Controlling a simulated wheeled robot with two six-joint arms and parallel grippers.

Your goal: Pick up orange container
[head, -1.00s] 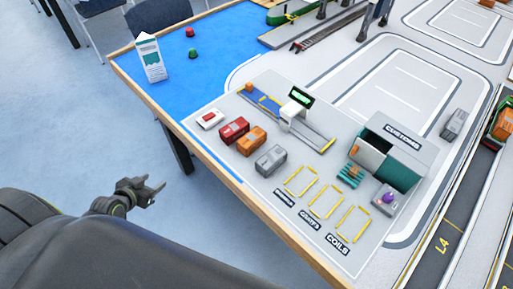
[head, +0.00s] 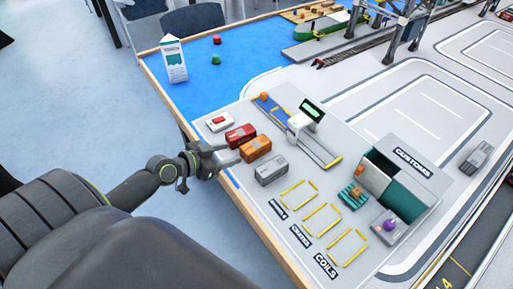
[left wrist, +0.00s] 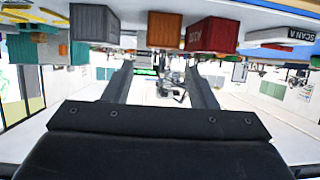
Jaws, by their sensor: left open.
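The orange container (head: 255,148) stands on the grey board between the red container (head: 240,135) and the grey container (head: 271,170). My left gripper (head: 226,155) is open and empty at the table's near edge, just left of the orange container and apart from it. In the left wrist view, which looks upside down, the orange container (left wrist: 163,28) shows above and between the two spread fingers of my left gripper (left wrist: 163,76). The red container (left wrist: 210,34) and grey container (left wrist: 95,24) flank it. My right gripper is not in view.
Yellow-marked slots (head: 322,219) lie to the front right. A milk carton (head: 173,60) stands on the blue area.

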